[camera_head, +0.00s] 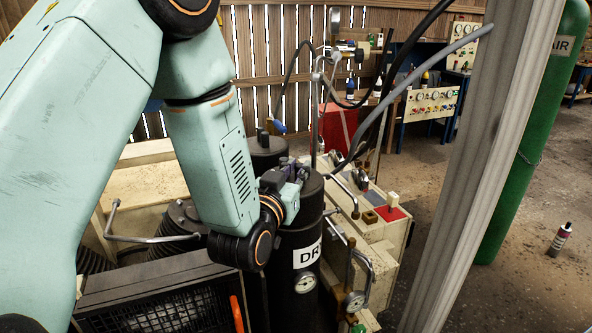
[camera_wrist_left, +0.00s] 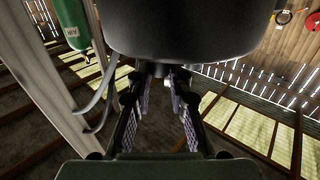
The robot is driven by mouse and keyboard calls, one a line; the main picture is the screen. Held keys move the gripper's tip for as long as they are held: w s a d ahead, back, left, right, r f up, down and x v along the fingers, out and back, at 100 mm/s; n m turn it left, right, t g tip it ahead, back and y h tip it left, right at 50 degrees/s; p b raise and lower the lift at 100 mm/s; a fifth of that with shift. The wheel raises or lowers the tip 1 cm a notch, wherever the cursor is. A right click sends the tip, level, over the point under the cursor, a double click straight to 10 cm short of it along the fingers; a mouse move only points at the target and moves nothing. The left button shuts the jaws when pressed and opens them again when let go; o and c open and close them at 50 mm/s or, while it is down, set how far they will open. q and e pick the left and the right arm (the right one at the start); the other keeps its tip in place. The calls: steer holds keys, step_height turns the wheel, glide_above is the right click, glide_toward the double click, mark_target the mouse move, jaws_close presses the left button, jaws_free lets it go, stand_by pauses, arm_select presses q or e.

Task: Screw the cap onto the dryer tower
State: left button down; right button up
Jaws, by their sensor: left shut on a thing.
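The dryer tower (camera_head: 305,240) is a black upright cylinder with a white label starting "DR" and a round gauge below it. My left gripper (camera_head: 288,165) is at its top. In the left wrist view, my left gripper (camera_wrist_left: 160,85) has its two fingers drawn together at their tips on a small dark piece, which I take to be the cap (camera_wrist_left: 158,70). It is mostly hidden by the fingers, and its seating on the tower cannot be told. A large dark rounded body fills the top of that view. My right gripper is not in view.
Another black cylinder (camera_head: 267,152) stands just behind the tower. Hoses, pipes and a cream panel (camera_head: 385,225) are close on its right. A grey post (camera_head: 490,160) and a green air cylinder (camera_head: 535,140) stand farther right. A small bottle (camera_head: 561,240) is on the floor.

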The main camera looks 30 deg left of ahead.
arm_select(q)
steer(key=c, duration=1.5)
jaws_free()
steer(key=o, duration=0.4)
steer(key=shift+c, duration=0.2)
step_height(320, 180, up, 10)
